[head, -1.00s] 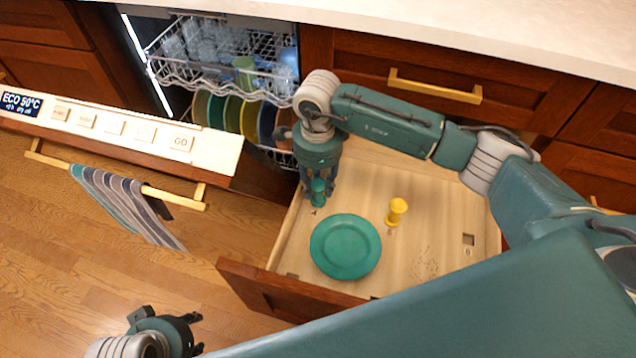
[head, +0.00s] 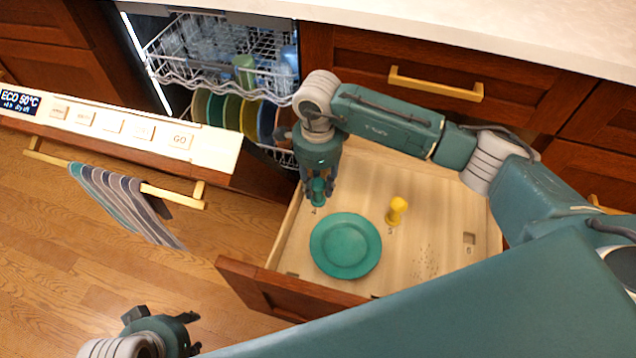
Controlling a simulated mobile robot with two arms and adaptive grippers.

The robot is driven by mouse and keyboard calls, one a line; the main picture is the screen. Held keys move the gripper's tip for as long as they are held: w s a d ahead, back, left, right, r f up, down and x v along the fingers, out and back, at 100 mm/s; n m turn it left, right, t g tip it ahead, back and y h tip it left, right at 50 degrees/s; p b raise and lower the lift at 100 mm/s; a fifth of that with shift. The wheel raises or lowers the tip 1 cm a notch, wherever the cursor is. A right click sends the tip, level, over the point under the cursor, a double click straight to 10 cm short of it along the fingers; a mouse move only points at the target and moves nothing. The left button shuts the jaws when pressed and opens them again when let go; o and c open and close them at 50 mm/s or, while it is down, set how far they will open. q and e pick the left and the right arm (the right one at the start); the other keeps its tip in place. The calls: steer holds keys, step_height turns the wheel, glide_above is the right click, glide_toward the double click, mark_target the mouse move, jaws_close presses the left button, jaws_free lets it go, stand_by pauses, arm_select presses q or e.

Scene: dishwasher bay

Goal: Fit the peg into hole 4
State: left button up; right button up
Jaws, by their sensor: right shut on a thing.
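A teal peg (head: 318,189) stands upright between the fingers of my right gripper (head: 317,187), which points down and is shut on it. The peg is at the left side of the open drawer, just behind a small printed mark that looks like 4 (head: 314,211). Hole 4 itself is hidden under the peg and fingers, and I cannot tell how deep the peg sits. My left gripper (head: 193,334) is low at the left, outside the drawer, with its fingers apart and empty.
The drawer (head: 440,195) holds a teal plate (head: 345,246), a yellow peg (head: 396,211) and an empty square hole (head: 469,239) at right. The dishwasher door (head: 120,130) with a striped towel (head: 125,205) is open at left. Its racks hold dishes. The counter (head: 480,30) is behind.

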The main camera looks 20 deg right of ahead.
steer(key=shift+f, duration=0.1)
steer(key=o, duration=1.7)
steer(key=shift+c, duration=0.2)
arm_select(q)
steer(key=shift+r, duration=0.15)
steer(key=shift+s, duration=0.1)
